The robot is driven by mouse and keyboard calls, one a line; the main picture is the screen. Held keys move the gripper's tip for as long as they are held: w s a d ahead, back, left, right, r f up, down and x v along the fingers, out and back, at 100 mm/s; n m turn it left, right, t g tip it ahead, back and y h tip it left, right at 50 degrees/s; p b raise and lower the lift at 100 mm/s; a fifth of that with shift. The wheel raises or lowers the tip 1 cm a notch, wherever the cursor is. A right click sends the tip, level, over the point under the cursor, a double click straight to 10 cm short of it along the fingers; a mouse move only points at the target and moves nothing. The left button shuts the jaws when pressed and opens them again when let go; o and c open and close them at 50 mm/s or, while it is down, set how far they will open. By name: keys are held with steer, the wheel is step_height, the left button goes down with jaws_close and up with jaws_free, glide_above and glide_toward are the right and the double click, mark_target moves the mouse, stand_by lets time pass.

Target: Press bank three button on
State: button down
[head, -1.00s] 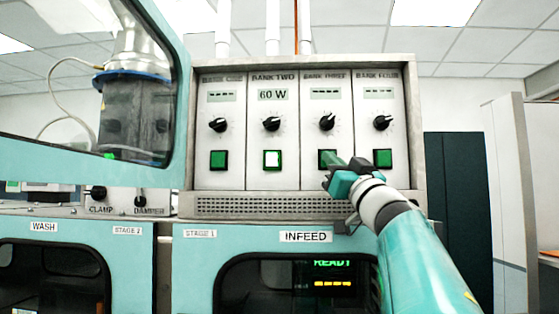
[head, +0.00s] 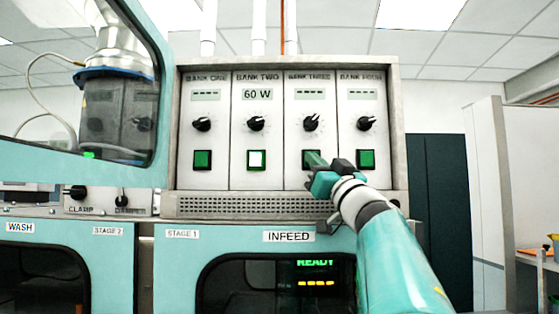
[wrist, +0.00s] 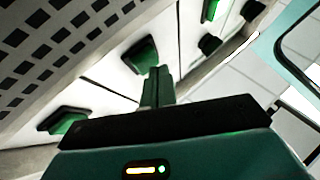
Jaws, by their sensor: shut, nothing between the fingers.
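The bank three panel (head: 309,95) shows dashes on its display, with a black knob below. Its dark green square button (head: 308,157) is unlit and partly covered by my gripper. My gripper (head: 316,161), teal and dark, is shut and empty, its tips in front of that button. In the wrist view the shut fingers (wrist: 157,86) point at the panel close beside a green button (wrist: 141,55), seemingly bank three's. Whether they touch it I cannot tell.
The bank two button (head: 256,160) is lit whitish under a 60 W display. The bank one (head: 203,160) and bank four (head: 366,160) buttons are dark green. A vent grille (head: 250,206) runs below. A teal-framed clear window (head: 90,80) stands at left.

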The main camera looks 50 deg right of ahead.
steer(key=shift+w+d+f, duration=0.1)
steer(key=shift+w+d, duration=0.25)
steer(key=shift+d, duration=0.1)
stand_by(1.2)
steer(key=shift+w+f, duration=0.15)
steer(key=shift+f, duration=0.25)
steer(key=shift+a+f, duration=0.2)
steer(key=shift+s, duration=0.2)
steer(key=s+a, duration=0.3)
steer(key=a, duration=0.1)
steer(key=shift+s+r, duration=0.35)
